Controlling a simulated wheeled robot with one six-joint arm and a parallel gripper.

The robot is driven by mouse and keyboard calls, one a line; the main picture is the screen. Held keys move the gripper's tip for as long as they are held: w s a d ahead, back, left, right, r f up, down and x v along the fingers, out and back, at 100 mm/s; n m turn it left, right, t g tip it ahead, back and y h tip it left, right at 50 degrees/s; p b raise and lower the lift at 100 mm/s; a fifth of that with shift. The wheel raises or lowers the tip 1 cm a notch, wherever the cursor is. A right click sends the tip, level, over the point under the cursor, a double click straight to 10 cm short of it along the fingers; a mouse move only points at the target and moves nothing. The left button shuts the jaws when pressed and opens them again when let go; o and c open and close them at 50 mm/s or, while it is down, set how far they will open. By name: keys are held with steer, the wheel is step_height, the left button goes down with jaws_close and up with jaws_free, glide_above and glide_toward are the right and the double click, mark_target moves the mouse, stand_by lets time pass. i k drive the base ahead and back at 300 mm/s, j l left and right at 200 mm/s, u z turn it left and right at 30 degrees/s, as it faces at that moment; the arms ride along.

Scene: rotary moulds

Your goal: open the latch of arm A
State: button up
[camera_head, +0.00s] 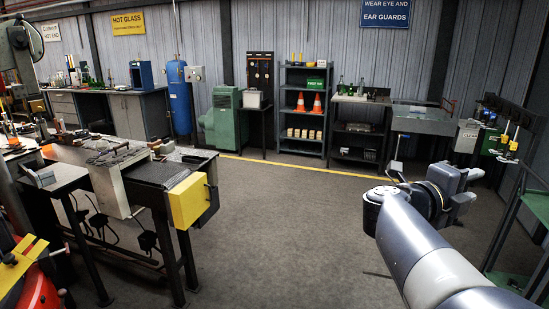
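My gripper (469,186) is at the right, at the end of my grey arm that reaches in from the lower right. Its two fingers appear apart with nothing between them, over open floor. At the left stands a machine table with several dark metal moulds or arms (112,155) on it. It is well apart from my gripper. I cannot make out a label A or a latch at this size, so I cannot tell which part is arm A.
A yellow box (188,201) sticks out at the machine's front right end. The middle floor (290,230) is clear. A green rack (525,220) stands close on the right. Shelves (304,115), a blue tank (179,98) and benches line the back wall.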

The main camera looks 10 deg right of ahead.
mark_target(37, 105)
steer(key=i+j+u, duration=0.15)
steer(key=i+u, duration=0.25)
steer(key=i, duration=0.3)
steer(key=i+u, duration=0.4)
steer(key=i, duration=0.25)
steer(key=i+l+u, duration=0.4)
steer(key=i, duration=0.25)
steer(key=i+j+u, duration=0.15)
steer(key=i+u, duration=0.8)
steer(key=i+l+u, duration=0.1)
steer(key=i+u, duration=0.4)
steer(key=i+l+u, duration=0.3)
steer(key=u, duration=0.2)
